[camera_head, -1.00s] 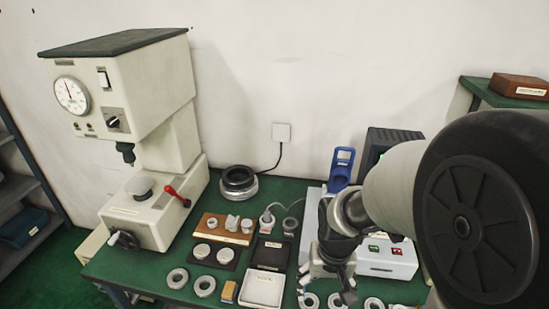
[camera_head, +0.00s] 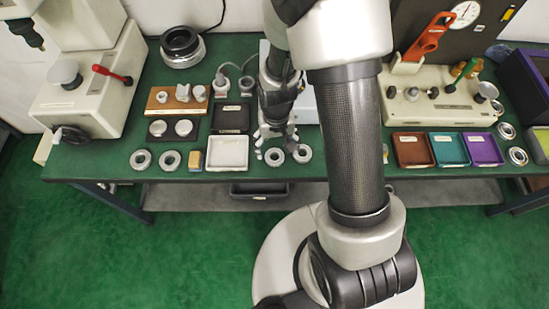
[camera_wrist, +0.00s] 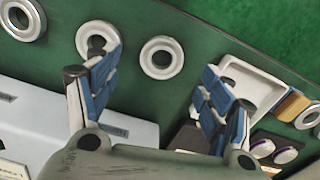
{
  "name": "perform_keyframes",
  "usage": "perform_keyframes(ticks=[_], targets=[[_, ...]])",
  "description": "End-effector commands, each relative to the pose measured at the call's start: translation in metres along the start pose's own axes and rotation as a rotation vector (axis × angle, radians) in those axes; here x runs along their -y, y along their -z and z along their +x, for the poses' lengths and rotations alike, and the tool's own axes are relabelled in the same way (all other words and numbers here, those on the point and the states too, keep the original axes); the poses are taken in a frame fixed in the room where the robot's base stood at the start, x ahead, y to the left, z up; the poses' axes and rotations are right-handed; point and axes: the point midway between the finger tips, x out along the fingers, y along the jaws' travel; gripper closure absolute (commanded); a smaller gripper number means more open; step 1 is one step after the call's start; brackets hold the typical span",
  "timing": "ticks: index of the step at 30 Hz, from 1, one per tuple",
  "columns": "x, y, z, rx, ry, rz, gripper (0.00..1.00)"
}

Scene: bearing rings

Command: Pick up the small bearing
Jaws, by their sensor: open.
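Several metal bearing rings lie in a row along the front edge of the green table; I cannot tell for certain which is the small bearing. One ring (camera_wrist: 161,57) lies between my open fingers (camera_wrist: 160,63) in the wrist view, apart from both. It also shows in the head view (camera_head: 274,157), just below my gripper (camera_head: 274,143). A second ring (camera_wrist: 97,38) is partly covered by the left finger in the wrist view; it also shows in the head view (camera_head: 302,154). A third ring (camera_wrist: 20,16) lies farther left in the wrist view. My gripper is empty.
A white tray (camera_head: 228,166) lies left of the gripper, with a black tray (camera_head: 231,107) behind it. Two more rings (camera_head: 140,160) lie farther left. Brown (camera_head: 392,150), teal (camera_head: 436,150) and purple (camera_head: 498,151) trays stand right of my arm.

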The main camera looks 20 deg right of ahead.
Motion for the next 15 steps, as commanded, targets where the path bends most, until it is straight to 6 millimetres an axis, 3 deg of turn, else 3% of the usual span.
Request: perform_keyframes(ticks=[6, 15], targets=[[0.001, 0.0, 0.012, -0.001, 0.0, 0.0, 0.26], [0.004, -0.001, 0.055, 0.0, 0.001, 0.0, 0.26]])
